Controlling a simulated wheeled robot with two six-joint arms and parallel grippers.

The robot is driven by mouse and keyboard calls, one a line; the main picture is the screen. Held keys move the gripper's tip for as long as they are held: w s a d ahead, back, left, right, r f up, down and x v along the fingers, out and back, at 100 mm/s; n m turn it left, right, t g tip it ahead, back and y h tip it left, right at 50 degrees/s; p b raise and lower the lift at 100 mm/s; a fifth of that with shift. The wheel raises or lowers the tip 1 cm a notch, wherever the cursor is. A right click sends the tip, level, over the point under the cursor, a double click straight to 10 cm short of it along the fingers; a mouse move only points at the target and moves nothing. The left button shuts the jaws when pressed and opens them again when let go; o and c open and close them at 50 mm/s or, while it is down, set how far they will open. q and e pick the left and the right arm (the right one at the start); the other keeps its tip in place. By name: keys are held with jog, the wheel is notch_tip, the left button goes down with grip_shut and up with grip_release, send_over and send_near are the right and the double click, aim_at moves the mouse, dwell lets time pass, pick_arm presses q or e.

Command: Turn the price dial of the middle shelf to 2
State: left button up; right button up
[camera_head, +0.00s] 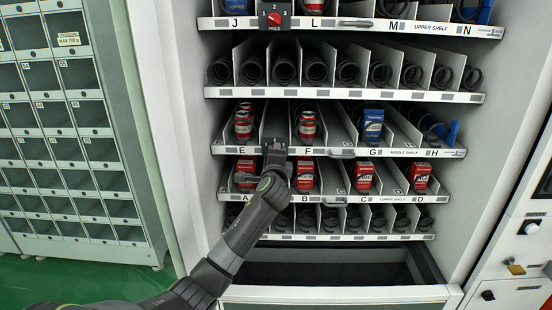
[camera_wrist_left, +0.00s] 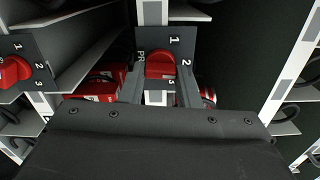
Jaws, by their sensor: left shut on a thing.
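The middle shelf (camera_head: 383,152), with letters E to H, runs across the vending machine. Its price dial is hidden behind my left gripper (camera_head: 274,148) in the head view. In the left wrist view the red dial knob (camera_wrist_left: 160,65) sits on a dark plate (camera_wrist_left: 150,40) marked 1 at the top, 2 at the right and 3 below. My left gripper (camera_wrist_left: 161,92) is shut on the knob, one finger on each side. The fingers partly cover it, so I cannot tell exactly which number it points to. My right gripper is not in view.
Another red dial (camera_wrist_left: 12,70) shows at the left in the left wrist view. The upper shelf dial (camera_head: 274,17) is above. Boxes and cans, including a blue box (camera_head: 373,124), stand in spiral slots.

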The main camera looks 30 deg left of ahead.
pick_arm(q)
jog(key=shift+f+n, duration=0.1)
jog(key=shift+n, duration=0.5)
jog(key=o, duration=1)
jog(key=shift+c, duration=0.2)
jog(key=b+v, duration=0.3)
jog(key=v, duration=1.4)
jog(key=shift+s+d+b, duration=0.15)
jog(key=shift+d+b, duration=0.05)
jog(key=shift+b, duration=0.15)
